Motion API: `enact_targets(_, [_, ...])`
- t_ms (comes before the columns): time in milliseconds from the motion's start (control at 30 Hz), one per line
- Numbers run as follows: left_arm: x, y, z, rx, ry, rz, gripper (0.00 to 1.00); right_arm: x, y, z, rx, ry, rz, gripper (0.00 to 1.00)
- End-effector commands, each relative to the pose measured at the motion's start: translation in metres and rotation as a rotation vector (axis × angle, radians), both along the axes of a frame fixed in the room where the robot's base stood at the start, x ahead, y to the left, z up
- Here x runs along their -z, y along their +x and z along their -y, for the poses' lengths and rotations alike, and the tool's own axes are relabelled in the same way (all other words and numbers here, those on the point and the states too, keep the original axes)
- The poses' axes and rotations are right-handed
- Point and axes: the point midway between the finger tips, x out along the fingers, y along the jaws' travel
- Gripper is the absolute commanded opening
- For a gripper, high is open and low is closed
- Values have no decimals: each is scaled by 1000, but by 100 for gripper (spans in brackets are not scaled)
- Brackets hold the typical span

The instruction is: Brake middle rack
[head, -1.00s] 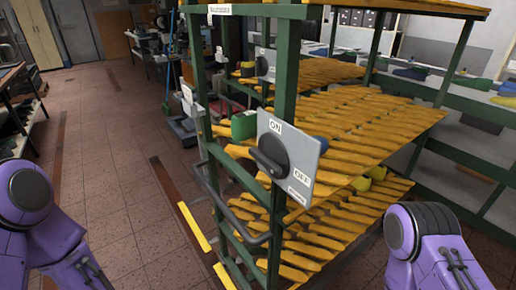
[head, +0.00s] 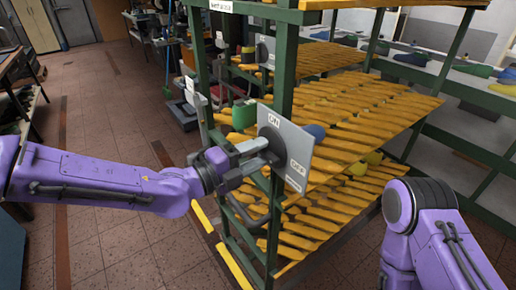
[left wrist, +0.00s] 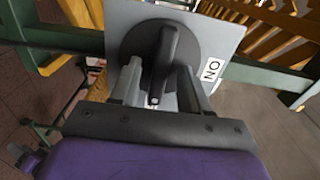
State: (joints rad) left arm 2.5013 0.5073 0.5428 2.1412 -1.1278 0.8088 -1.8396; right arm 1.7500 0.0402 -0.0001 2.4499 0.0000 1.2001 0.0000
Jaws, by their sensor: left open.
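A green metal rack (head: 283,75) with yellow slatted shelves stands in the middle of the head view. A grey switch plate with ON and OFF labels (head: 298,150) is fixed to its near post. My left gripper (head: 262,148) is at the plate's dark rotary knob, which it mostly covers in the head view. In the left wrist view the black knob (left wrist: 161,60) sits between the two open fingers, its bar pointing toward the gripper. I cannot tell whether the fingers touch it. My right arm shows at lower right, but its gripper is out of view.
A second switch plate (head: 265,52) is on the rack farther back. A dark curved handle (head: 245,215) is below the near plate. Green, blue and yellow lasts lie on the shelves. Tiled floor (head: 110,110) is free at left.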

Motion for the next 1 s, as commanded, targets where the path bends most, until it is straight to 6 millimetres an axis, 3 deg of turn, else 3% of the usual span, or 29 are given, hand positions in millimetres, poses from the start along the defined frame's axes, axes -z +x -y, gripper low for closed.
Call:
enact_targets(333, [1,4,6,-1,-2,-2,46,-2,0,0,0,0,0,43])
enact_targets(467, [1,4,6,-1,-2,-2,3,-2,0,0,0,0,0,43])
enact_targets(500, [1,4,6,-1,-2,-2,0,-2,0,0,0,0,0,43])
enact_targets(1000, [2,4,6,-1,-65,-90,0,4,0,0,0,0,0,43])
